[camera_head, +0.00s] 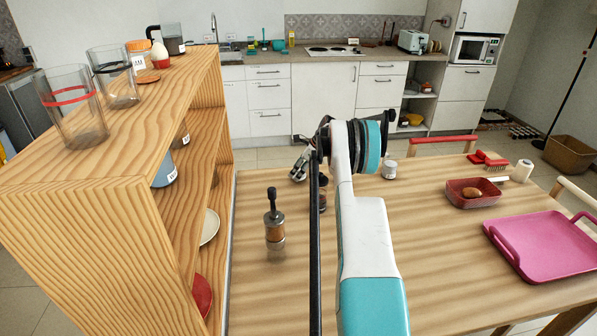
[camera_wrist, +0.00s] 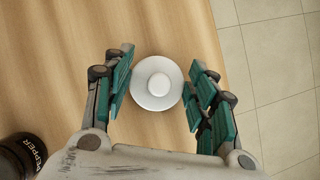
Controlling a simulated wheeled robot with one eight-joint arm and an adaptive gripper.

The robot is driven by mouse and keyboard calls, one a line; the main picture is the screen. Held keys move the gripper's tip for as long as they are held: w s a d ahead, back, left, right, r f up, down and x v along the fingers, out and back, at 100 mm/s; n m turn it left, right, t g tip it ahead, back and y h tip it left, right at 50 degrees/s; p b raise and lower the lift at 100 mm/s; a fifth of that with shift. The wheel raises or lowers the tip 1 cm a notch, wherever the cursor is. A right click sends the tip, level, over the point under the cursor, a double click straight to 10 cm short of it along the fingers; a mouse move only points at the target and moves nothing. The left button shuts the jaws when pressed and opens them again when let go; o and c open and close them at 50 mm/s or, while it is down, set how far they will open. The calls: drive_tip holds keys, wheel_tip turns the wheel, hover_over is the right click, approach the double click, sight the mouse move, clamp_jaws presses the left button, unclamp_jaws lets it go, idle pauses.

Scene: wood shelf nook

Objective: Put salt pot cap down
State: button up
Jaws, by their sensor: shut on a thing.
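The salt pot cap (camera_wrist: 157,83), a white disc with a round knob on top, is between the fingers of my gripper (camera_wrist: 158,88) in the wrist view. My gripper is shut on it. I cannot tell whether the cap touches the wooden table below. In the head view my gripper (camera_head: 302,164) is over the far left part of the table, and the cap is not discernible there. A small whitish pot (camera_head: 389,169), perhaps the salt pot, stands to the right of my arm.
A dark pot marked PEPPER (camera_wrist: 22,155) is at the lower left of the wrist view. A grinder (camera_head: 274,226) stands on the table (camera_head: 460,245) beside the wooden shelf (camera_head: 95,215). A red bowl (camera_head: 456,197) and pink tray (camera_head: 545,248) are at right.

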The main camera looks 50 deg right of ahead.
drive_tip(key=shift+f+b, duration=0.4)
drive_tip(key=shift+f, duration=0.2)
drive_tip(key=o, duration=0.8)
drive_tip(key=shift+r+p, duration=0.4)
drive_tip(key=shift+r, duration=0.2)
drive_tip(key=p+v, duration=0.3)
drive_tip(key=v, duration=0.9)
drive_tip(key=shift+p, duration=0.35)
